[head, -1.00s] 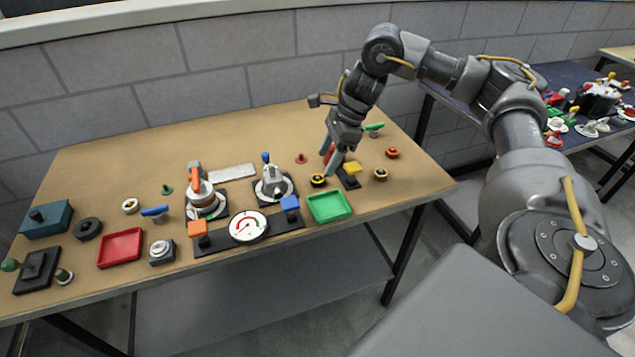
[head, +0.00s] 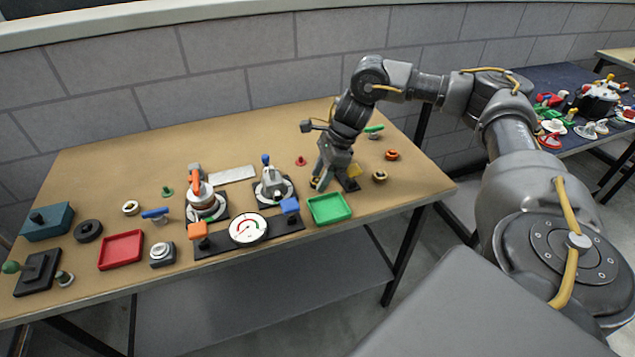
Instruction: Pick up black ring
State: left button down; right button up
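A small black ring with a yellow centre (head: 315,184) lies on the table behind the green tray, mostly hidden by my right gripper. My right gripper (head: 319,184) points down with its fingertips at this ring. I cannot tell whether the fingers touch it or are closed on it. Another, larger black ring-shaped piece (head: 88,231) lies at the far left of the table, between the teal box and the red tray. My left gripper is not in view.
The green tray (head: 329,209) stands just in front of my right gripper. Brass (head: 380,177) and orange (head: 392,155) rings lie further right.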

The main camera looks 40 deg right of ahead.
jog(key=c, duration=0.7)
